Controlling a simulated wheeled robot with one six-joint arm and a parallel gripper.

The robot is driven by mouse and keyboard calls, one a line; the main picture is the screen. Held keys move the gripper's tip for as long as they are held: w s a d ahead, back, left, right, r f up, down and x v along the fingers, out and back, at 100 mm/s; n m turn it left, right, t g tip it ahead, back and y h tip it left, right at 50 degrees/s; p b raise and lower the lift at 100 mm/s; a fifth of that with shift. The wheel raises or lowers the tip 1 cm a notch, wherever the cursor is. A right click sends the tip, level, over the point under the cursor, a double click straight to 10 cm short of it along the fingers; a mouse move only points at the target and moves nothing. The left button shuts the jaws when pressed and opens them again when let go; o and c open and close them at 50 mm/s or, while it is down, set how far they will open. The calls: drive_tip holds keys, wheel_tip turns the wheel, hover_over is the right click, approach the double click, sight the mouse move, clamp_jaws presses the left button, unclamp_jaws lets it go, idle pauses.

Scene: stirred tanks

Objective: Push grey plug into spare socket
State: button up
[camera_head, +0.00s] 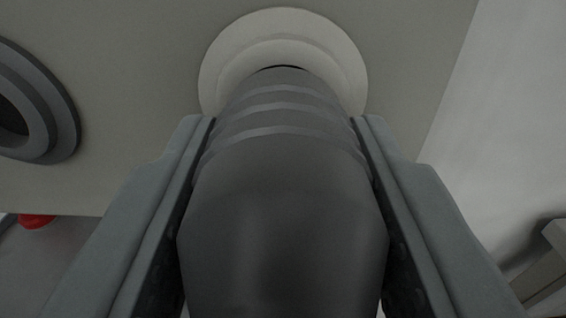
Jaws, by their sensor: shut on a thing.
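The grey plug (280,215) is a thick dark grey ribbed body that fills the middle of the view. My gripper (283,130) is shut on it, with one finger along each side. The plug's far end meets a round off-white socket (219,66) on a beige panel. A thin dark line shows at the top of the plug, inside the socket's ring. The plug hides the lower part of the socket and its opening. I cannot tell how deep the plug sits.
A second socket, dark grey and round with a dark opening (40,105), is on the panel (130,60) at the left. A red thing (36,221) shows below the panel's lower left edge. A pale wall (510,120) is at the right, with a grey piece (545,270) low down.

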drive_tip(key=shift+w, duration=0.35)
drive_tip(key=o, duration=1.3)
drive_tip(key=shift+o, duration=0.2)
drive_tip(key=s, duration=1.7)
drive_tip(key=shift+s, duration=0.2)
drive_tip(key=s+r, duration=0.3)
drive_tip(key=s, duration=3.2)
drive_tip(key=shift+s+g, duration=0.2)
drive_tip(key=shift+g, duration=0.1)
